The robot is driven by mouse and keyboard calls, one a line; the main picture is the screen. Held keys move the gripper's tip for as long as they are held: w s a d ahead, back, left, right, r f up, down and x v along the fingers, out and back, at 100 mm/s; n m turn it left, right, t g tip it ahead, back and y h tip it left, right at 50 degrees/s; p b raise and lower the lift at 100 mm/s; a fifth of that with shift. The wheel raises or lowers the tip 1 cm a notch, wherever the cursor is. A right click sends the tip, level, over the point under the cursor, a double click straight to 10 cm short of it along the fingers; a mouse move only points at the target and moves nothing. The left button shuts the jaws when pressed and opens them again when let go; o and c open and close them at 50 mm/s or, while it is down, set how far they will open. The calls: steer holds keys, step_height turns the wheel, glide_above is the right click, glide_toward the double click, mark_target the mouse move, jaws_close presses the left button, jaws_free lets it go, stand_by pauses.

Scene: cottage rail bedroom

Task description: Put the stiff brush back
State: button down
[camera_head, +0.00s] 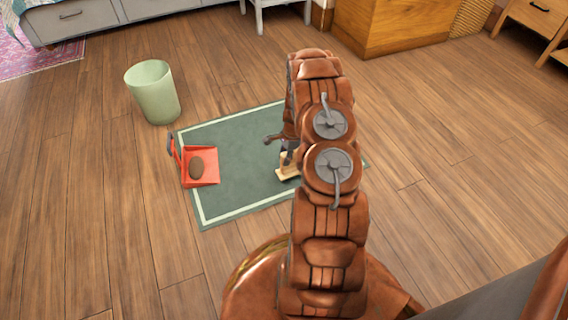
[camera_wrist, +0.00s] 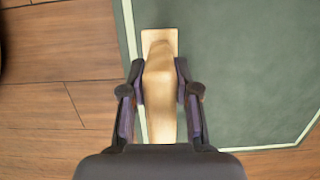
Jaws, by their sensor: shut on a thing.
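The stiff brush (camera_wrist: 160,85) is a pale wooden piece with a long body. In the wrist view my gripper (camera_wrist: 160,82) has one finger on each side of it and is shut on it. In the head view the brush (camera_head: 287,172) shows low over the right part of a green mat, partly hidden by my arm. My gripper (camera_head: 287,150) is also mostly hidden there. I cannot tell whether the brush touches the mat. A red dustpan (camera_head: 207,176) lies on the left part of the mat with a brown oval thing (camera_head: 196,168) in it.
The green mat (camera_head: 240,185) with a pale border lies on the wooden floor. A pale green bin (camera_head: 153,92) stands at the mat's upper left. A wooden cabinet (camera_head: 400,28) and a drawer unit (camera_head: 75,22) stand at the back. The floor on the right is clear.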

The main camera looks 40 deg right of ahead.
steer(key=shift+w, duration=0.25)
steer(key=shift+f+b, duration=1.05)
steer(key=shift+f, duration=0.8)
steer(key=c, duration=0.8)
jaws_free()
steer(key=shift+c, duration=0.2)
